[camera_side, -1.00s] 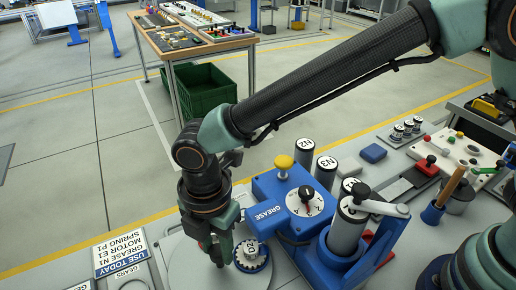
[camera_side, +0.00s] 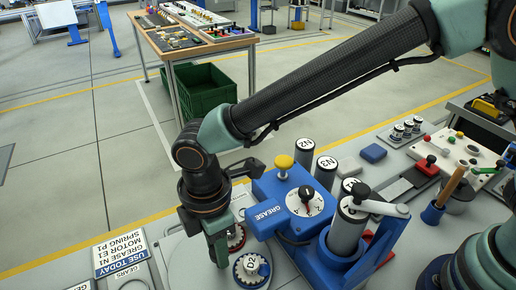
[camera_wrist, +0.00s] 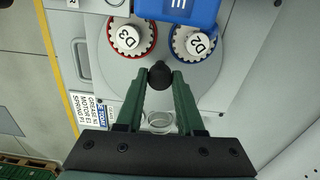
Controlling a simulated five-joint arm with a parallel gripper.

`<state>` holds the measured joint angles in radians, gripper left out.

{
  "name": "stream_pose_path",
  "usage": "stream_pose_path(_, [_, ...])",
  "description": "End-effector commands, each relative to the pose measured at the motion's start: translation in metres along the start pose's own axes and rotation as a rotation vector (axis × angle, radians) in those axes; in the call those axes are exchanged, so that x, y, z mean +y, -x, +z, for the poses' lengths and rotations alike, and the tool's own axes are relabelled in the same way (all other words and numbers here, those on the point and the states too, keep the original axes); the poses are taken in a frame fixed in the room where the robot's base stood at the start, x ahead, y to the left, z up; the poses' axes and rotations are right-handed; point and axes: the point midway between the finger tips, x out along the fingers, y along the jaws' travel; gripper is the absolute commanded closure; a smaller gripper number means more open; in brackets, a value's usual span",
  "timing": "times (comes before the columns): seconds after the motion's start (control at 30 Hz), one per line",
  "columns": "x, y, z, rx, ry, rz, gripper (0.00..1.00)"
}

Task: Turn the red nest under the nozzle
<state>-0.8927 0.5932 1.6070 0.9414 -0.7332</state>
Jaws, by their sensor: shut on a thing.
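The red nest (camera_wrist: 112,50) holds a white-topped piece marked D3 (camera_wrist: 128,37). In the side view the red nest (camera_side: 240,240) shows partly behind my gripper, just left of the blue GREASE head (camera_side: 267,219). A blue nest (camera_wrist: 178,50) with a piece marked D2 (camera_wrist: 197,43) is nearer the side camera. Both sit on a grey round turntable (camera_side: 190,262). In the wrist view the blue head (camera_wrist: 180,10) lies between the two nests; its nozzle tip is hidden. My gripper (camera_wrist: 160,77) is shut on a black knob (camera_wrist: 160,74) at the turntable's middle.
A clear ring (camera_wrist: 160,120) lies partly hidden between my fingers. Cylinders (camera_side: 326,168) and a lever press (camera_side: 350,225) stand right of the head. A yellow button (camera_side: 284,162) rises behind it. A sign (camera_side: 120,253) lies at left.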

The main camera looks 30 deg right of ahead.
Motion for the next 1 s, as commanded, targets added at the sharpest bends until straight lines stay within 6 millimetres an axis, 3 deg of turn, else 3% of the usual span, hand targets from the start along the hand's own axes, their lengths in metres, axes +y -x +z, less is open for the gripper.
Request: stream_pose_path(1.0, [0.0,0.0022,-0.0002,0.0,-0.507,0.0,1.0])
